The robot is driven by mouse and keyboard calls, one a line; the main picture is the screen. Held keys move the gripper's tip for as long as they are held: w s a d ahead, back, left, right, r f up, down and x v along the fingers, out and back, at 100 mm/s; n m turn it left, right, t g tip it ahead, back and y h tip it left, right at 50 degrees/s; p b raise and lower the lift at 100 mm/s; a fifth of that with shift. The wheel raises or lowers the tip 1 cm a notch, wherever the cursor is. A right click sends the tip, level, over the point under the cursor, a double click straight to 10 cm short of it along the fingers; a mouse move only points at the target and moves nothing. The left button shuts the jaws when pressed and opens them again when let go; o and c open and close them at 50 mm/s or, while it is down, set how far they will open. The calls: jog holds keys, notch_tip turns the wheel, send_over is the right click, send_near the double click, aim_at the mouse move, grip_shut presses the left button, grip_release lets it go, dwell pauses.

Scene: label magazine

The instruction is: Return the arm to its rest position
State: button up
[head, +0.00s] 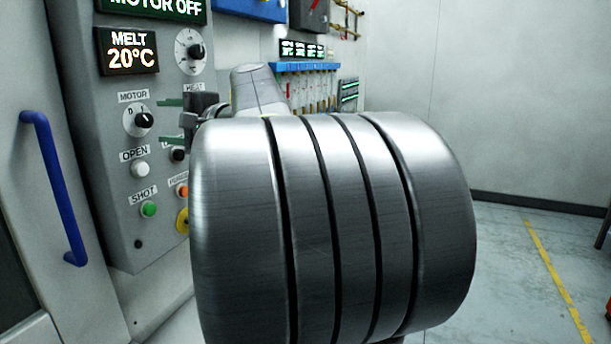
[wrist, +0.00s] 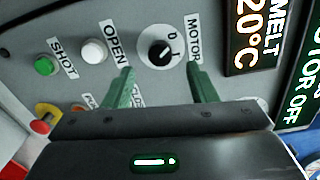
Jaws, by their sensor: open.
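My gripper (head: 161,120) shows in the head view in front of the grey control panel (head: 118,245), by the black MOTOR knob (head: 144,120). Its two green fingers are apart and nothing is between them. In the wrist view, my gripper (wrist: 161,68) points at the panel, with the MOTOR knob (wrist: 158,52) just beyond the gap between the fingertips. I cannot tell the exact distance, but no contact shows. My large grey arm links fill the middle of the head view and hide part of the panel's right side.
The panel carries a white OPEN button (head: 140,169), a green SHOT button (head: 148,209) and a MELT display (head: 129,50) reading 20°C. A blue door handle (head: 55,185) stands at left. A blue tool rack (head: 305,67) hangs behind. Open floor (head: 510,260) lies at right.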

aim_at(148, 120)
jog(key=x, duration=0.3)
jog(key=p+x, duration=0.1)
jog(key=x, duration=0.2)
jog(key=shift+r, duration=0.25)
jog(key=m+p, duration=0.2)
jog(key=p, duration=0.1)
jog(key=shift+d+r+m, duration=0.1)
jog(key=shift+d+m, duration=0.05)
jog(key=shift+m, duration=0.15)
jog(key=m+p, duration=0.5)
jog(key=p, duration=0.1)
jog(key=m+p, duration=0.4)
jog(key=p, duration=0.1)
jog(key=shift+f+m+p, duration=0.2)
jog(key=shift+m+p, duration=0.95)
jog(key=shift+m, duration=0.05)
jog(key=shift+d+f, duration=0.15)
jog(key=shift+d, duration=0.1)
jog(key=shift+s+d, duration=0.2)
